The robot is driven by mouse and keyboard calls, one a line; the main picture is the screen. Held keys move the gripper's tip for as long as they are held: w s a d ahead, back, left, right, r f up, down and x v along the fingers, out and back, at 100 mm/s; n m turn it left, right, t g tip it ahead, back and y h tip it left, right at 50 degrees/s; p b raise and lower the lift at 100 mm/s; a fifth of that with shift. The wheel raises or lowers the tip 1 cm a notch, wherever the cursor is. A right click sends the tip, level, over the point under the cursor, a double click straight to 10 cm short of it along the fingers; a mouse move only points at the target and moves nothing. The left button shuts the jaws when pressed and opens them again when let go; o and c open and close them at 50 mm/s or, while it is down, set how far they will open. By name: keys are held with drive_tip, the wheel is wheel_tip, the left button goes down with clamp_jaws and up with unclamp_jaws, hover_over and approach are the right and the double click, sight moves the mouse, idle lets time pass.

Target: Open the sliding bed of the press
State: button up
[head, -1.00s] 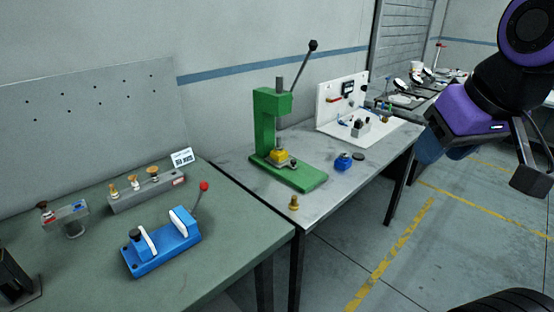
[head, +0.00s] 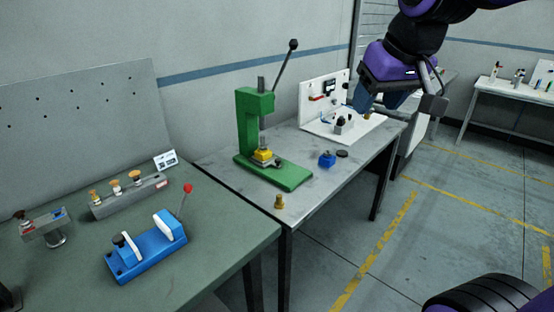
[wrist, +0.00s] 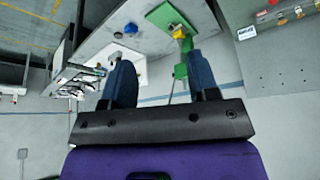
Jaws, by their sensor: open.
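The green press (head: 250,125) stands on the grey table, with a long lever and black knob rising to the upper right. At its foot a yellow block (head: 262,155) sits on a small grey bed (head: 270,163) over the green base plate. My gripper (head: 376,101) is in the air to the right of the press, over the table's far right end, apart from everything. In the wrist view my gripper (wrist: 163,85) shows two blue fingers spread wide with nothing between them. The press (wrist: 172,17) also shows there, beyond the right finger, which partly hides it.
A blue block (head: 327,159), a dark disc (head: 342,154) and a brass piece (head: 279,202) lie on the grey table. A white panel station (head: 318,108) stands behind. A blue clamp fixture (head: 146,250) is on the green table at left. Floor is free at right.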

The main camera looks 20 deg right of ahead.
drive_tip(key=w+f, duration=0.1)
drive_tip(key=w, duration=1.4)
drive_tip(key=n, duration=0.1)
hover_over(278, 159)
drive_tip(key=s, duration=0.5)
wheel_tip(278, 159, down, 31)
drive_tip(key=shift+g+y, duration=0.3)
drive_tip(key=shift+y, duration=0.1)
drive_tip(key=x, duration=1.1)
drive_tip(key=shift+d, duration=0.35)
drive_tip(key=shift+c, duration=0.5)
